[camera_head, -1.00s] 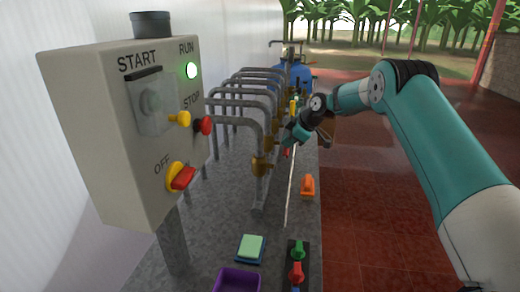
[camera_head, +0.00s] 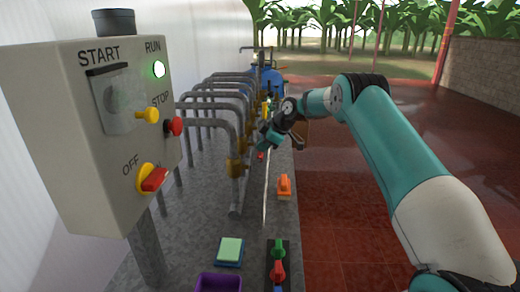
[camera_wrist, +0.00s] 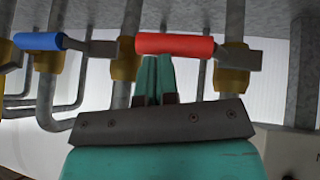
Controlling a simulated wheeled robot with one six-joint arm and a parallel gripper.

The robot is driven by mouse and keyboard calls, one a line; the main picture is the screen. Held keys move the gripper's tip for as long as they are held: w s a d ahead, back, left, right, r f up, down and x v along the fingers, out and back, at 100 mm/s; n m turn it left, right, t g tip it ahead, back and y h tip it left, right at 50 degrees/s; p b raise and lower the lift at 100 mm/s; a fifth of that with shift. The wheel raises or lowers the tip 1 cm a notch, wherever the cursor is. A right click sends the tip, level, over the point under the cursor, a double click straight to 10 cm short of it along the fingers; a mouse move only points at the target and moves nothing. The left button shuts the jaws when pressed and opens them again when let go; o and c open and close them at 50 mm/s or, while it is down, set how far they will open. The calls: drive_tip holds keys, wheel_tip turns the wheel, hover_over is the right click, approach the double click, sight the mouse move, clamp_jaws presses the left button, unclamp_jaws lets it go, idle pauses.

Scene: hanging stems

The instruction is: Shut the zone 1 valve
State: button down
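In the wrist view a valve with a red handle (camera_wrist: 175,44) on a grey lever lies across the pipes, with a brass body (camera_wrist: 231,75) beside it. A blue-handled valve (camera_wrist: 40,41) is to its left. My gripper (camera_wrist: 155,62) has its two teal fingers close together, with their tips at the red handle's lower edge; I cannot tell whether they touch it. In the head view my gripper (camera_head: 268,138) is beside the pipe row, near a small red handle (camera_head: 261,155). No zone label is readable, so I cannot tell which valve is zone 1.
A control box (camera_head: 95,130) with a lit green RUN lamp stands at the left front. An orange object (camera_head: 285,186), a green-topped sponge (camera_head: 230,251), a purple tray (camera_head: 219,280) and a strip of coloured knobs (camera_head: 278,262) lie on the grey slab. Red floor at right is open.

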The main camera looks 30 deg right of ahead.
drive_tip(key=shift+a+f, duration=0.1)
drive_tip(key=shift+f, duration=0.1)
drive_tip(key=r, duration=0.1)
drive_tip(key=r+p, duration=0.1)
drive_tip(key=r, duration=0.1)
drive_tip(key=r+p, duration=0.1)
drive_tip(key=r, duration=0.1)
drive_tip(key=shift+w+a+r, duration=0.1)
drive_tip(key=shift+w+a, duration=0.1)
drive_tip(key=shift+w, duration=0.05)
drive_tip(key=w+d+b+v, duration=0.1)
drive_tip(key=v, duration=0.8)
drive_tip(key=shift+d+b, duration=0.15)
drive_tip(key=shift+b, duration=0.25)
drive_tip(key=shift+w, duration=0.1)
